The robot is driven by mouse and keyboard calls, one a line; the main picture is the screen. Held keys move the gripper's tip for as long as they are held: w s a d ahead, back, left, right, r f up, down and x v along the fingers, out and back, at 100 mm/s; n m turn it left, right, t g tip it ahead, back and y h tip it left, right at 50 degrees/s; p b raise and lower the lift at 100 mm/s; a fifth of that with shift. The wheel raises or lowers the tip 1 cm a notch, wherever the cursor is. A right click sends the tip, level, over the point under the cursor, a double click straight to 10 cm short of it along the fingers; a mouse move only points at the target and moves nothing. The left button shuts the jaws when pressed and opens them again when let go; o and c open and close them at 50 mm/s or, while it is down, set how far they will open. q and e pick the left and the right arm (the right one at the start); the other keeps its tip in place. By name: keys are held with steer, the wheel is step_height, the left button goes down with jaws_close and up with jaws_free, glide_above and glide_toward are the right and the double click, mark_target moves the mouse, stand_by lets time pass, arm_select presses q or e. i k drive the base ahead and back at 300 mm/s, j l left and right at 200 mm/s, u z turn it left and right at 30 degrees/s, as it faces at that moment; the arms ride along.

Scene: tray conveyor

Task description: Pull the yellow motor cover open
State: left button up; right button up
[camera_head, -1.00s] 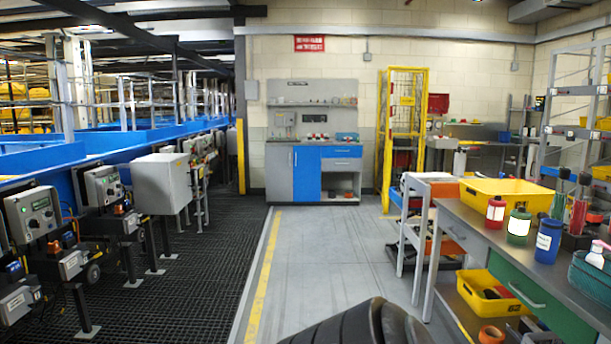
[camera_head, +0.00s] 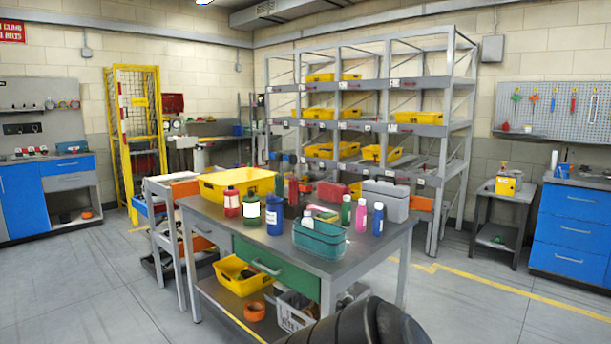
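I cannot make out a yellow motor cover for certain in this view. A tall yellow mesh cage or guard (camera_head: 135,130) stands upright against the back wall at the left; I cannot tell whether it has to do with a motor. Neither of my grippers is in view. Only a black ribbed part of my own body shows at the bottom edge.
A workbench (camera_head: 385,245) with bottles, a yellow bin (camera_head: 237,183) and a teal basket (camera_head: 320,238) stands close ahead. A grey rack (camera_head: 437,180) is behind it. Blue cabinets (camera_head: 575,230) stand at the right. Floor is clear at the left and front right.

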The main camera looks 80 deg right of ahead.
mark_target(503, 186)
steer(key=z, duration=3.8)
steer(key=i+j, duration=0.1)
steer(key=i, duration=0.85)
steer(key=i+j+z, duration=0.1)
steer(key=i+z, duration=0.2)
steer(key=i, duration=2.55)
steer(key=i+u, duration=0.2)
steer(key=i, duration=0.5)
steer(key=i+l+u, duration=0.15)
steer(key=i, duration=0.55)
steer(key=i+j+u, duration=0.2)
steer(key=i+u, duration=0.15)
steer(key=i, duration=0.25)
steer(key=i+u, duration=0.3)
steer(key=i, duration=0.3)
